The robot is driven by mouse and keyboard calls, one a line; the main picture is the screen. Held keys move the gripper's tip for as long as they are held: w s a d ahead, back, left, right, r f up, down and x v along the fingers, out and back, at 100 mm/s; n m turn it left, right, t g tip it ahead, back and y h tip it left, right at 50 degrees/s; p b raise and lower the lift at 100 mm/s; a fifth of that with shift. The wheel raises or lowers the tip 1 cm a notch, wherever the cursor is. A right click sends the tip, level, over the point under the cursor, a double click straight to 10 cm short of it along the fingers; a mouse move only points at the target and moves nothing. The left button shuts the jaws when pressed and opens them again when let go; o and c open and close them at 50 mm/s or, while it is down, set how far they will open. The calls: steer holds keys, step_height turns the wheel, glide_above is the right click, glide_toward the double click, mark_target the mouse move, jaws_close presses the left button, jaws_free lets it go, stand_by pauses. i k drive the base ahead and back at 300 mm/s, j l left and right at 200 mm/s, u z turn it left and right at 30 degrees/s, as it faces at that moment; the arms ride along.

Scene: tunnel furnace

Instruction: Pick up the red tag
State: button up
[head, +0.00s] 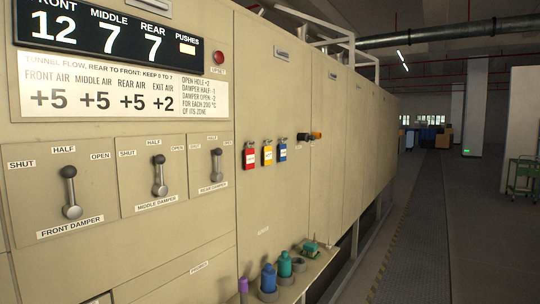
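The red tag (249,157) hangs on the beige furnace panel, just right of the damper levers. It has a white label on its front and a small dark hook or loop at its top. It is the leftmost of three similar tags in a row. My gripper is not in view.
Below the tags, a narrow shelf (322,262) holds a purple item (243,285), a blue bottle (268,279), a teal bottle (285,264) and a green item (311,246). An orange-ended knob (316,135) sticks out right of the tags. The aisle floor (415,245) at right is clear.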

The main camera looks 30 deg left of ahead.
mark_target(249, 153)
steer(key=i+l+u, duration=0.15)
steer(key=i+u, duration=0.3)
steer(key=i, duration=0.15)
steer(key=i+l+u, duration=0.35)
steer(key=i+u, duration=0.15)
steer(key=i+l+u, duration=0.45)
steer(key=i+l, duration=0.1)
